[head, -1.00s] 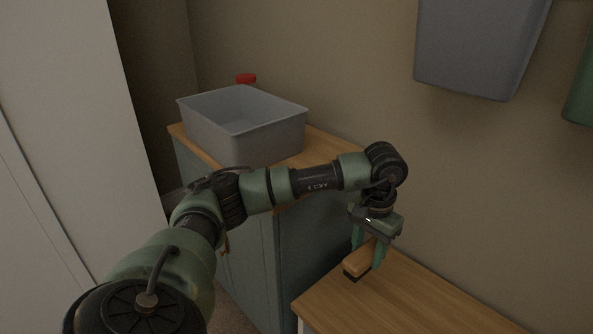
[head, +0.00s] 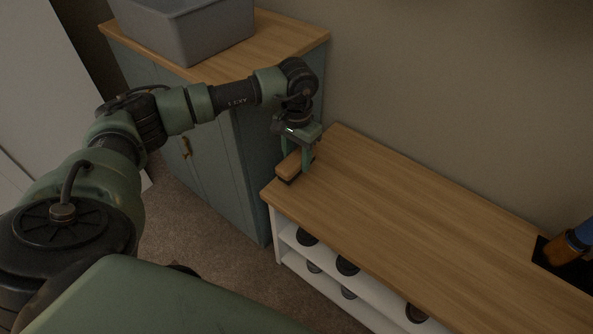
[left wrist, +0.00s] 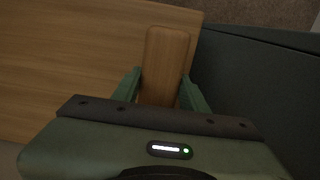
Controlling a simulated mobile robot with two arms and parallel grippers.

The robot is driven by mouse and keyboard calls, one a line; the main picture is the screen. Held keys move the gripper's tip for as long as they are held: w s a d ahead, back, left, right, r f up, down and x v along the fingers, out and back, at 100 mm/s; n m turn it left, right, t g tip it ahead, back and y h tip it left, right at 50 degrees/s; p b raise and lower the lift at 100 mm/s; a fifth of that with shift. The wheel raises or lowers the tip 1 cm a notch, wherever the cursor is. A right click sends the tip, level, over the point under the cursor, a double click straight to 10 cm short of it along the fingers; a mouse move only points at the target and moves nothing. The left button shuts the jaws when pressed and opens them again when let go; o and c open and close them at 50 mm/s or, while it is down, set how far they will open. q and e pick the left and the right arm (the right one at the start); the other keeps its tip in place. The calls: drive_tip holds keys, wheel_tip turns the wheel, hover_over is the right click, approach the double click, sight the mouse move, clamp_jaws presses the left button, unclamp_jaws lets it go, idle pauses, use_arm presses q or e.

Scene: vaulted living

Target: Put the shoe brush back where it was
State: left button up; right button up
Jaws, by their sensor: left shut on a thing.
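The shoe brush (head: 289,166) has a light wooden back and a dark underside. It is at the far left corner of the wooden bench top (head: 400,212). My left gripper (head: 296,160) points down and is shut on the brush. In the left wrist view the brush (left wrist: 165,62) lies between the two green fingers (left wrist: 162,92), with the bench top beneath and to the left. I cannot tell whether the brush touches the bench. My right gripper is not in view.
A blue-grey cabinet (head: 214,140) stands beside the bench's left end, with a grey bin (head: 190,30) on top. Shoes (head: 347,265) sit on the bench's white shelves. A black mat (head: 548,258) with a brown and blue object (head: 567,248) lies at the right. The middle of the bench is clear.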

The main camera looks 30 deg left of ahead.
use_arm(q)
wheel_tip(320, 180, down, 5)
drive_tip(key=shift+f+b, duration=0.1)
drive_tip(key=shift+b, duration=0.3)
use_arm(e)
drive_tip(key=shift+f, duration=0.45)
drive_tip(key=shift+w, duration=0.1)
use_arm(q)
drive_tip(key=o, duration=1.3)
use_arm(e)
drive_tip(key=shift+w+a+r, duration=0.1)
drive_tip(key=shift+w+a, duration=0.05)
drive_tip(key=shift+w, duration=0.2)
